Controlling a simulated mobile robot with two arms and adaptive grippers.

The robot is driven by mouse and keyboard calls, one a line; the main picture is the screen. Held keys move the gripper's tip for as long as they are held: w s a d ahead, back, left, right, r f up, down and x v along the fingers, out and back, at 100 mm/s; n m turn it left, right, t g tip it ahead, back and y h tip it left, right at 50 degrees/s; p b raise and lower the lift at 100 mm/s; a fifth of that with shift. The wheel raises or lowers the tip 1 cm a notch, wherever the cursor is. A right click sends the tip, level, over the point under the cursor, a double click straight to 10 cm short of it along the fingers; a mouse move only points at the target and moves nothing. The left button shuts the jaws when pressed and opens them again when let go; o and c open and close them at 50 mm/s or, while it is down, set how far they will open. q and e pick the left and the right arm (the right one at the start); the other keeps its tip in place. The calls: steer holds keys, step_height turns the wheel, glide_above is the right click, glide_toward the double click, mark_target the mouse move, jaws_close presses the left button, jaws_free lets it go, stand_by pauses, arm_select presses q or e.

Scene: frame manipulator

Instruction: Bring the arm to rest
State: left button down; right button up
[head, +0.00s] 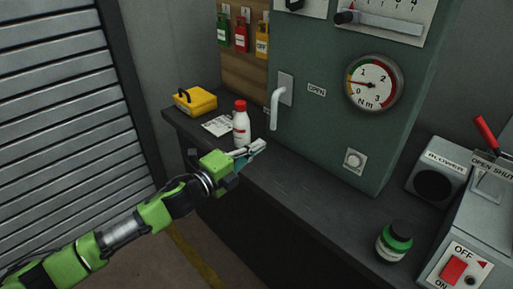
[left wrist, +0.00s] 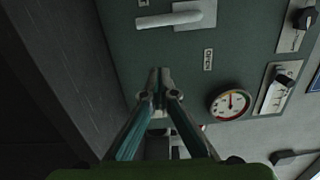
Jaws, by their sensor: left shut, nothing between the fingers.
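My left arm is green and comes in from the lower left in the head view. Its gripper (head: 256,149) is over the front edge of the dark bench, just in front of a white bottle with a red cap (head: 241,124). In the left wrist view the gripper (left wrist: 159,78) has its fingertips together with nothing between them. It points at the green cabinet (head: 323,100), below the white lever handle (head: 280,105), and is apart from the handle. My right gripper is in neither view.
A yellow case (head: 195,100) and a paper sheet (head: 218,125) lie on the bench (head: 300,196). The bench middle is clear. A shuttered wall (head: 70,110) is at left.

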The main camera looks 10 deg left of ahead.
arm_select(q)
steer(key=shift+f, duration=0.1)
steer(key=s+a+f+n+g+y, duration=0.2)
steer(key=s+f+n+y, duration=0.2)
steer(key=s+f+n, duration=0.4)
steer(key=s+a+f+n+g+y, duration=0.2)
steer(key=s+a+f+n+y, duration=0.15)
steer(key=s+f+n, duration=0.5)
steer(key=s+a+f+n+g+y, duration=0.1)
steer(key=s+a+f+n+g, duration=0.2)
steer(key=s, duration=0.8)
steer(key=s+a+f+n+g+y, duration=0.1)
steer(key=s+f+n+g, duration=0.35)
steer(key=s, duration=0.65)
step_height(320, 180, down, 26)
steer(key=s+m+g, duration=0.1)
steer(key=s, duration=0.1)
steer(key=s+a+f+g, duration=0.1)
steer(key=s+a+f, duration=0.2)
steer(key=s+f, duration=1.3)
steer(key=shift+s+a, duration=0.2)
steer(key=shift+s, duration=0.2)
steer(key=shift+g, duration=0.25)
